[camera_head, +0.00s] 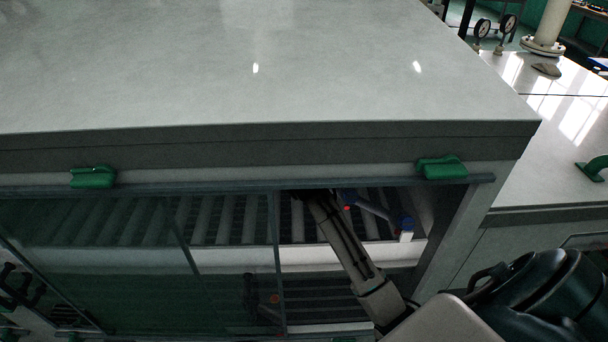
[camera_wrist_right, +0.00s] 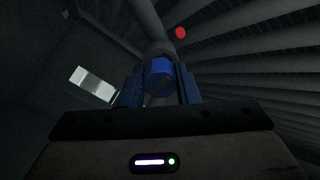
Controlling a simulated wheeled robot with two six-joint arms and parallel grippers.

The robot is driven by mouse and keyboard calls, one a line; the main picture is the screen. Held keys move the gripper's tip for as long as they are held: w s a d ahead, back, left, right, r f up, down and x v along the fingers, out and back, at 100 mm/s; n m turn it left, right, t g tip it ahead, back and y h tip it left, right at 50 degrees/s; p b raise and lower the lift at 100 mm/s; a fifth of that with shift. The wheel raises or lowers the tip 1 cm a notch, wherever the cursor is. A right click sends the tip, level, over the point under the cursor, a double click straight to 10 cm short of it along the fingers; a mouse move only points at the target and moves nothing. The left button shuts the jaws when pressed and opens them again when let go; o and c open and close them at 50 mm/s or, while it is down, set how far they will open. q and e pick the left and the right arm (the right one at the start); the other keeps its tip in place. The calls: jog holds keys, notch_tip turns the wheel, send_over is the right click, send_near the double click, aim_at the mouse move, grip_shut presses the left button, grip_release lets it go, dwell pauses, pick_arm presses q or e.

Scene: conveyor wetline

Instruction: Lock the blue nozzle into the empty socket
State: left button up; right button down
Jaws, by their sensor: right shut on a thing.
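My right arm reaches from the lower right of the head view through the opening under the pale cover. Its gripper (camera_head: 312,196) is small and dark there, partly lost under the top edge. In the right wrist view, my right gripper (camera_wrist_right: 160,82) is shut on the blue nozzle (camera_wrist_right: 160,70), which sits between its two blue-lit fingers. The nozzle's end faces the camera, close below a grey pipe (camera_wrist_right: 150,25). I cannot tell whether the nozzle touches the pipe. The empty socket cannot be made out. My left gripper is not in view.
Rollers (camera_head: 225,218) lie behind a glass panel to the left. Green clips (camera_head: 93,177) line the cover's edge.

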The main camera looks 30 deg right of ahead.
jog(key=c, duration=1)
grip_release()
jog(key=shift+w, duration=0.1)
jog(key=shift+s+a+r, duration=0.15)
jog(key=shift+s, duration=0.15)
jog(key=s+a+b, duration=0.1)
jog(key=s+a, duration=0.1)
jog(key=s, duration=0.2)
jog(key=s+a+r+b, duration=0.1)
jog(key=s+a+b, duration=0.1)
jog(key=s, duration=0.1)
jog(key=s+a+b, duration=0.2)
jog(key=s+a, duration=0.1)
jog(key=s, duration=0.1)
jog(key=shift+s+r, duration=0.2)
jog(key=shift+s, duration=0.15)
